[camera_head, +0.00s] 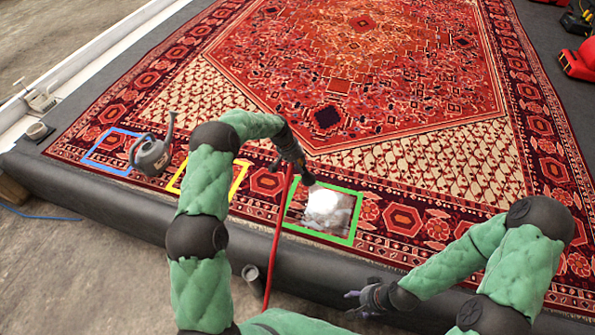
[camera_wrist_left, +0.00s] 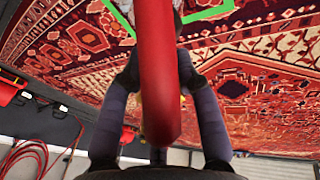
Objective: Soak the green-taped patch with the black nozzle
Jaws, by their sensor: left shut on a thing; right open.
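The green-taped patch (camera_head: 318,234) lies near the rug's front edge in the head view. Its green tape also shows at the top of the left wrist view (camera_wrist_left: 208,13). My left gripper (camera_head: 298,163) is shut on the black nozzle (camera_head: 308,179), just above the patch's far edge. The nozzle points down at the patch. A bright white spot of spray covers the patch's middle, and the surface around it looks greyish and pale. In the left wrist view a red hose (camera_wrist_left: 157,75) runs between my left fingers and hides most of the nozzle. My right gripper (camera_head: 368,298) is open and empty.
A blue-taped patch (camera_head: 93,165) and a yellow-taped patch (camera_head: 235,188) lie to the left. A grey watering can (camera_head: 152,155) stands beside the blue one. The hose (camera_head: 278,235) hangs over the platform's dark front edge. Red and black equipment (camera_head: 578,62) is at far right.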

